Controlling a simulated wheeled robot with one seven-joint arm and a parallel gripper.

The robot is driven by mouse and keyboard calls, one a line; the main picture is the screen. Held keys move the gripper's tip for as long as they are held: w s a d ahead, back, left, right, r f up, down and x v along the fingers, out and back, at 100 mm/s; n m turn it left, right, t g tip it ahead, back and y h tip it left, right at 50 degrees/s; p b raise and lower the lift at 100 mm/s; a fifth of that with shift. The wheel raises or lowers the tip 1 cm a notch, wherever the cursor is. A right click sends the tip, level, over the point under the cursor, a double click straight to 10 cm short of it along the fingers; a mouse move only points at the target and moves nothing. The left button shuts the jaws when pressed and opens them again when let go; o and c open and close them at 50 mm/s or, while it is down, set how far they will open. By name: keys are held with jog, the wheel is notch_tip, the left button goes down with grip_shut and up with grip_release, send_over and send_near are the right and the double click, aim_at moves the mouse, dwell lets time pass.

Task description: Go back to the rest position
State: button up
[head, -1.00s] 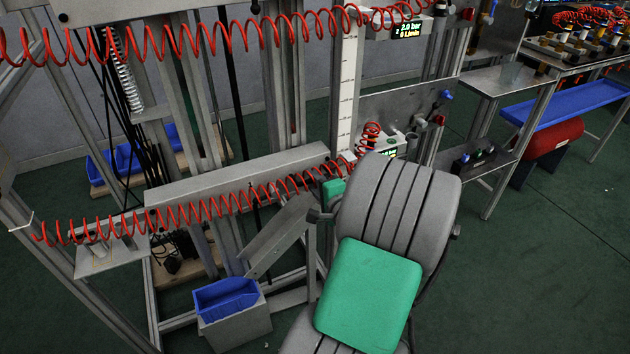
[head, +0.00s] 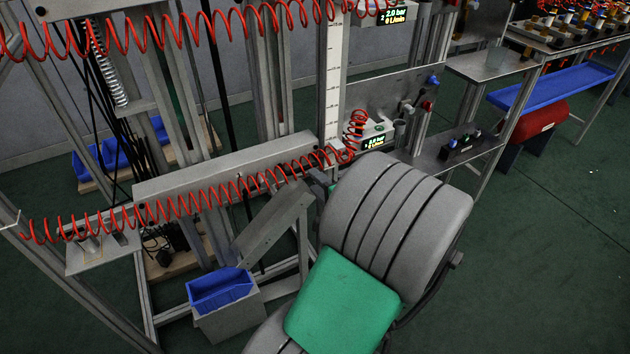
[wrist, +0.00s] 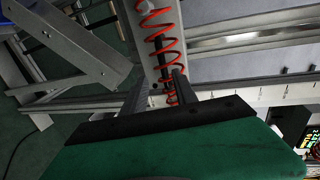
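My gripper shows in the wrist view (wrist: 158,88) as two dark fingers standing apart beyond the green wrist housing. I see nothing held between them. A red coiled hose (wrist: 162,40) runs behind the fingers; I cannot tell how close it is. In the head view my grey and green arm fills the lower middle, bent in front of the frame, and my gripper is mostly hidden behind it. The red coiled hose (head: 190,207) stretches across the metal beam (head: 225,170) just left of the arm.
A second red hose (head: 165,38) crosses the top. A blue bin (head: 220,290) stands low at left. A panel with a gauge display (head: 378,140) is beyond the arm. A workbench with a blue tray (head: 550,90) and a red cylinder (head: 535,118) is at right. Green floor is clear at lower right.

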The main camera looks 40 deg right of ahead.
jog(key=w+a+r+n+g+y+p, duration=0.1)
jog(key=w+a+n+g+y+p, duration=0.2)
jog(key=a+n, duration=0.4)
jog(key=w+a+r+n+g+y+p, duration=0.1)
jog(key=w+a+n+g+y+p, duration=0.2)
jog(key=a, duration=0.7)
jog(key=s+a+r+n+g+h+p, duration=0.1)
jog(key=s+a+r+n+g+p, duration=0.4)
jog(key=s+a+r+n+p, duration=0.2)
jog(key=s+a+r+n, duration=0.2)
jog(key=a+r+n, duration=0.2)
jog(key=a+r, duration=0.1)
jog(key=shift+s+r+g+h+p, duration=0.15)
jog(key=shift+r+g+h+p, duration=0.1)
jog(key=shift+g+h+p, duration=0.15)
jog(key=shift+a, duration=0.1)
